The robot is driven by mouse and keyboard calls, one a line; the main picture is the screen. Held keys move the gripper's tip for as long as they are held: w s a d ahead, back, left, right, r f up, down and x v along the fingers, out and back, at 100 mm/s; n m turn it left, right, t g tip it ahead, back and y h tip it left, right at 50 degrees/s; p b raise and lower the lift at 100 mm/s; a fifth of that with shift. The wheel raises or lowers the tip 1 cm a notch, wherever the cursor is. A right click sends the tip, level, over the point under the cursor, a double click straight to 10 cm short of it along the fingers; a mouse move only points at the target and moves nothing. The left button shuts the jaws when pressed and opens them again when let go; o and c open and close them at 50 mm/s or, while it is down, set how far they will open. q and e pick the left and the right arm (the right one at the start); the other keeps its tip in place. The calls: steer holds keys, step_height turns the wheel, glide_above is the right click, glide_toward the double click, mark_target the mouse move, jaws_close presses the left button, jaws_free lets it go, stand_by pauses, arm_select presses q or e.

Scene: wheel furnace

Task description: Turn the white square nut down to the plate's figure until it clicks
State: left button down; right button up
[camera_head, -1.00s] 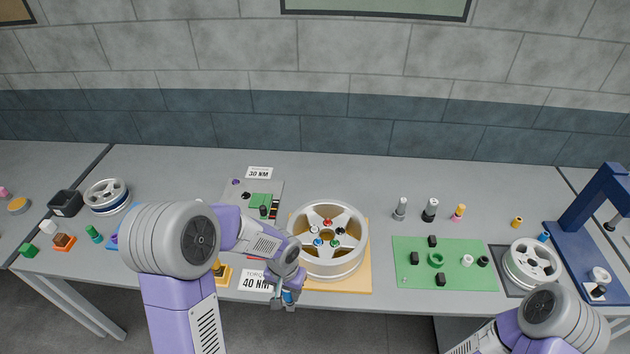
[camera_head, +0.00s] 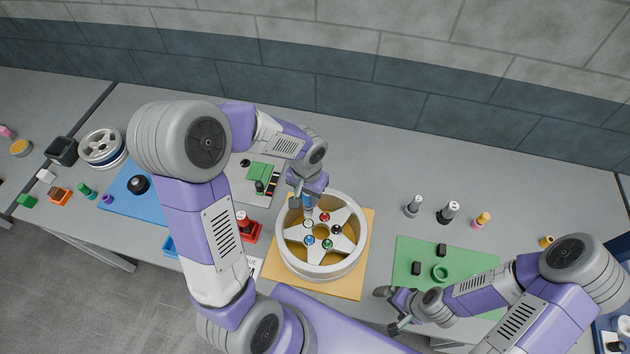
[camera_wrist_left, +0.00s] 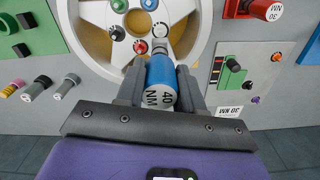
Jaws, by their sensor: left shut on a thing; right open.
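My left gripper (camera_head: 308,194) is over the left rear part of the silver wheel (camera_head: 291,255). It is shut on a blue tool marked 40 NM (camera_wrist_left: 160,73), which shows between the fingers in the left wrist view. The tool's grey tip points at the white nut (camera_wrist_left: 160,30); I cannot tell whether they touch. In the head view the white nut (camera_head: 308,224) is just below the gripper. Red (camera_head: 325,216), black (camera_head: 336,229), green (camera_head: 327,244) and blue (camera_head: 309,240) nuts ring the hub. My right gripper (camera_head: 388,311) is open and empty, front right of the wheel.
A plate reading 30 NM (camera_wrist_left: 229,112) shows in the left wrist view. My left arm mostly hides another plate (camera_head: 254,266). A red tool (camera_head: 243,222) stands left of the wheel. A green mat (camera_head: 470,262) with black blocks lies to the right, several upright tools behind it.

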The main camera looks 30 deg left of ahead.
mark_target(307, 204)
arm_select(q)
steer(key=shift+s+r, duration=0.1)
steer(key=shift+s, duration=0.3)
arm_select(e)
steer(key=shift+s, duration=0.4)
arm_select(q)
steer(key=shift+f, duration=0.2)
arm_select(e)
steer(key=shift+w+f, duration=0.15)
steer(key=shift+f, duration=0.1)
arm_select(q)
steer(key=shift+w+f+b, duration=0.1)
steer(key=shift+f+b, duration=1.35)
steer(key=shift+b, duration=0.25)
arm_select(e)
steer(key=shift+f, duration=1.45)
steer(key=shift+f, duration=0.1)
steer(key=shift+f, duration=0.1)
arm_select(q)
steer(key=shift+f+b, duration=0.15)
steer(key=shift+b, duration=0.3)
arm_select(e)
steer(key=shift+f, duration=0.2)
